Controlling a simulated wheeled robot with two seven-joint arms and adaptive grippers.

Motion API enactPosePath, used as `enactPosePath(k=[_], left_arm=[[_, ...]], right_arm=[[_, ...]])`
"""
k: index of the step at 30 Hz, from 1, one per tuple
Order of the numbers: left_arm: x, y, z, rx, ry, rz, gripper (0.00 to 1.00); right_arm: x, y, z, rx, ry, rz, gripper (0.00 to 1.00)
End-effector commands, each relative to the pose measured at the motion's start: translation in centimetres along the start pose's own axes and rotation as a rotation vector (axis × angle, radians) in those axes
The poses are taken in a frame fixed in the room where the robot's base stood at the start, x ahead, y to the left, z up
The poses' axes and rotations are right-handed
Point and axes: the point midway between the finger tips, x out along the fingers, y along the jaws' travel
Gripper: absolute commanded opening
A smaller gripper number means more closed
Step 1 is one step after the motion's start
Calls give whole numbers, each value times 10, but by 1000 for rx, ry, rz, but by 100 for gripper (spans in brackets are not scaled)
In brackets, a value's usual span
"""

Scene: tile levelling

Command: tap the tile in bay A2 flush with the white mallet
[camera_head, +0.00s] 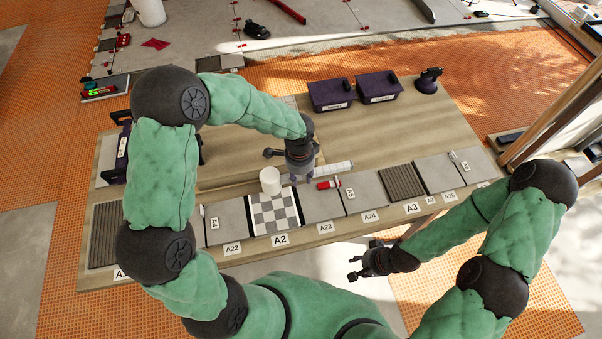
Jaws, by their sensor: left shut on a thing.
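The checkered grey-and-white tile (276,215) lies in bay A2, behind its A2 label (280,240) at the bench's front edge. The white cylindrical head of the mallet (270,181) is over the tile's back part; I cannot tell whether it touches. My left gripper (297,178) is shut on the mallet just right of the head, its fingers and the handle partly hidden. Whether the tile sits flush is too small to tell. My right gripper (358,266) is open and empty, in front of the bench, below the A24 label.
Grey and dark ribbed tiles fill neighbouring bays, including A3 (403,182). A red-and-white tool (329,184) and pale segmented strip (334,169) lie right of the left gripper. Two dark purple boxes (331,95) (379,87) stand at the back. Bare wood (400,135) is free at centre right.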

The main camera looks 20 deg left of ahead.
Motion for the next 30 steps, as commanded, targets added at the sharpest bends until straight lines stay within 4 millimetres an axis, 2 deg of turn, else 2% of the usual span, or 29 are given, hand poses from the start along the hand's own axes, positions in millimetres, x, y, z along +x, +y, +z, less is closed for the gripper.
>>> enactPosePath(k=[12, 19, 23, 30], left_arm=[[52, 0, 2, -1, 0, 0, 0], [74, 0, 2, -2, 1, 0, 0], [73, 0, 2, -2, 2, -1, 0], [44, -1, 1, -2, 2, -1, 0]], right_arm=[[41, 15, -2, 0, 1, 0, 40], [57, 20, -3, 0, 1, 0, 40], [56, 20, -3, 0, 1, 0, 40], [33, 12, -2, 0, 1, 0, 40]])
